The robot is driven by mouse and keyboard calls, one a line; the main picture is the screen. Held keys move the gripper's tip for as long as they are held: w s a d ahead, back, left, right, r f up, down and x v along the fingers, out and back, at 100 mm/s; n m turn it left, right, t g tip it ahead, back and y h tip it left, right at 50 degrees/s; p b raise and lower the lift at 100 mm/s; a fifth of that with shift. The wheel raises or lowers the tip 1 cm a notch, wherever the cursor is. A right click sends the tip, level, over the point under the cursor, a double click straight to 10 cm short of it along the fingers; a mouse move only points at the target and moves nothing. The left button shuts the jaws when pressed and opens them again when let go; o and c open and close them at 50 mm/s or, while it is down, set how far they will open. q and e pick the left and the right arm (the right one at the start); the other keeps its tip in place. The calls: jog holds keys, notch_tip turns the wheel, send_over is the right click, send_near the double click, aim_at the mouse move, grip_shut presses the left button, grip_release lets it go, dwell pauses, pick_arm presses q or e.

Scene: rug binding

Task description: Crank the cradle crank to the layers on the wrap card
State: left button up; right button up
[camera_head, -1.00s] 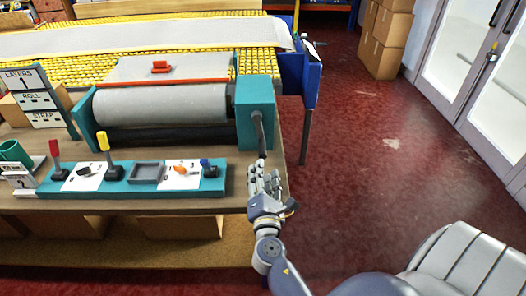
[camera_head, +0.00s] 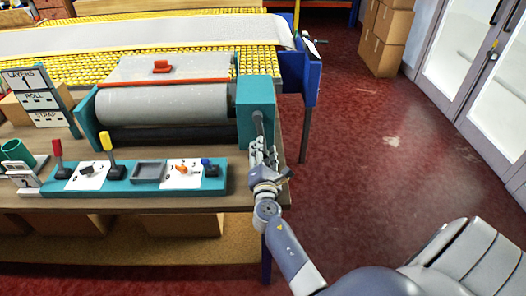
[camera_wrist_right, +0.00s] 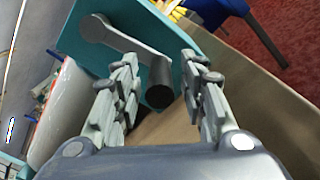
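The cradle crank (camera_head: 259,125) is a grey arm on the teal box (camera_head: 254,95) at the right end of the roll cradle. In the right wrist view the crank (camera_wrist_right: 125,42) ends in a dark round handle. My right gripper (camera_head: 262,152) is at the table's right edge, at the crank's lower end. In the wrist view its fingers (camera_wrist_right: 163,75) are apart, one on each side of the handle, with gaps visible. My left gripper is out of view.
A grey roll (camera_head: 160,105) lies in the cradle. A teal control panel (camera_head: 132,178) with a red lever (camera_head: 57,150), a yellow lever (camera_head: 107,145) and small knobs lies in front. A yellow conveyor (camera_head: 60,66) is behind. Red floor on the right is open.

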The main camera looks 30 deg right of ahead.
grip_shut()
jog(key=shift+w+a+f+m+b, duration=0.1)
jog(key=shift+w+a+m+b, duration=0.1)
jog(key=shift+a+m+b, duration=0.3)
jog(key=shift+w+a+f+m+b, duration=0.1)
jog(key=shift+w+a+m+b, duration=0.1)
jog(key=shift+m+b, duration=0.45)
jog(key=shift+w+a+r+m+b, duration=0.1)
jog(key=shift+w+a+m+b, duration=0.4)
jog(key=shift+m+b, duration=0.5)
jog(key=shift+w+a+r+m, duration=0.1)
jog(key=shift+a+r+m, duration=0.05)
jog(key=shift+a+m, duration=0.4)
jog(key=shift+w+a+r+b, duration=0.2)
jog(key=shift+a+r+b, duration=0.05)
jog(key=shift+b, duration=0.05)
